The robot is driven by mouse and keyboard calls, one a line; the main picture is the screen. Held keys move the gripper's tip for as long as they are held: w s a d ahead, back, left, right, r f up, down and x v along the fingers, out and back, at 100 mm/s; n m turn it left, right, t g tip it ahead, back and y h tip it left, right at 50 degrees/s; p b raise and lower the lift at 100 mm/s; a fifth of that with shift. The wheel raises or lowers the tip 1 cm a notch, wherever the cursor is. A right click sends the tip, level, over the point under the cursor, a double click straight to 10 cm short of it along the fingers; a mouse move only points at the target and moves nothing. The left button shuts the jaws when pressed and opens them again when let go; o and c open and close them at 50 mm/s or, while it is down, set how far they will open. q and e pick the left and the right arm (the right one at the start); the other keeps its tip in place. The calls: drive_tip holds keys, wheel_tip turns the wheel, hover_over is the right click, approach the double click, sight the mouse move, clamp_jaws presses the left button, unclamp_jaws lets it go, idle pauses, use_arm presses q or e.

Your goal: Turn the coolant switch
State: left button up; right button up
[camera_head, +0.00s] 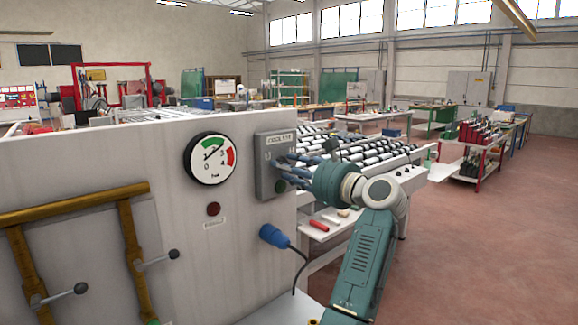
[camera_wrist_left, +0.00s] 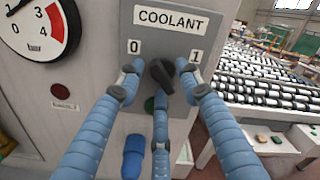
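The coolant switch is a black rotary knob (camera_wrist_left: 161,75) on a grey box (camera_head: 264,150) labelled COOLANT, with marks 0 at upper left and 1 at upper right. In the left wrist view, the knob's grip slants from upper left to lower right. My left gripper (camera_head: 284,172) is at the front of the box. In the left wrist view, its three blue fingers (camera_wrist_left: 158,80) are spread around the knob, two at its sides and one below. The side fingertips look apart from the knob; whether the lower one touches is unclear. In the head view, the fingers largely hide the knob. My right gripper is not in view.
A pressure gauge (camera_head: 211,158) and a dark red button (camera_head: 213,209) are on the panel left of the box. A blue plug (camera_head: 272,236) with a cable sticks out below. Brass pipes (camera_head: 75,203) with levers are at left. A roller table (camera_head: 375,155) stands behind.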

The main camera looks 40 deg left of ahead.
use_arm(q)
clamp_jaws()
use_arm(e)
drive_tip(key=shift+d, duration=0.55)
use_arm(q)
drive_tip(key=shift+f+m, duration=0.1)
drive_tip(key=shift+m, duration=0.2)
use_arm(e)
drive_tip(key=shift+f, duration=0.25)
use_arm(q)
drive_tip(key=m, duration=1)
drive_tip(key=r+m, duration=0.1)
drive_tip(key=m, duration=0.4)
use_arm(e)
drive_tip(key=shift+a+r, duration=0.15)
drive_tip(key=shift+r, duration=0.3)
use_arm(q)
drive_tip(key=shift+m, duration=0.3)
